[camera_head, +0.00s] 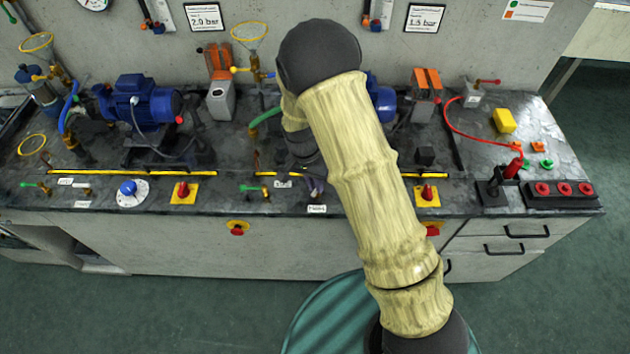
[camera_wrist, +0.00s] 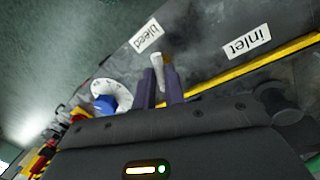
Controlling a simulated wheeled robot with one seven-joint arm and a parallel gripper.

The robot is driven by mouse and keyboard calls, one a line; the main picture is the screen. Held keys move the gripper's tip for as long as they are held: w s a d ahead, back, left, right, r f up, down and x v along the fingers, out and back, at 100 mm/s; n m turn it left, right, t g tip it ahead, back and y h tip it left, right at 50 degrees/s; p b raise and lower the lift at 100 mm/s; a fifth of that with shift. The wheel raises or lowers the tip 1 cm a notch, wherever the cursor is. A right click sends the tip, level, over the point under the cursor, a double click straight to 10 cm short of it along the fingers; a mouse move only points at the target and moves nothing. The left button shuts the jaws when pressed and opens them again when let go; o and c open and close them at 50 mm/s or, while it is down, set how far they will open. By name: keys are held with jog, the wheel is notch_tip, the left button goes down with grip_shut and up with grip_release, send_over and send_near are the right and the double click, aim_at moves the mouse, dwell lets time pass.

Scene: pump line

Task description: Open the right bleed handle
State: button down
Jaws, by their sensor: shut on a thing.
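In the wrist view, my gripper (camera_wrist: 161,76) has its two dark purple fingers shut on a small pale handle (camera_wrist: 157,60), with a brassy part beside it. The handle stands by the label "bleed" (camera_wrist: 146,36), which looks upside down; I take it as the right bleed handle. In the head view, my gripper (camera_head: 314,184) is low over the bench's front part, behind a small white label (camera_head: 317,209). My pale arm and dark wrist hide much of that area, and the handle cannot be made out there.
An "inlet" label (camera_wrist: 247,41) and a yellow strip (camera_wrist: 245,72) lie near the fingers. A blue knob on a white dial (camera_wrist: 124,98) is close by. A green-handled valve (camera_head: 253,188) and a red button on yellow (camera_head: 184,193) are to the left. A red button box (camera_head: 563,198) stands far right.

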jog(key=n+t, duration=0.1)
jog(key=n, duration=0.4)
jog(key=shift+s, duration=0.1)
jog(key=shift+n, duration=0.3)
jog(key=c, duration=1.5)
grip_release()
jog(key=a+r, duration=0.1)
jog(key=r, duration=0.4)
jog(key=a+r, duration=0.1)
jog(key=r, duration=0.5)
jog(key=a+r+b, duration=0.1)
jog(key=r, duration=0.5)
jog(key=shift+a+r, duration=0.1)
jog(key=shift+a, duration=0.05)
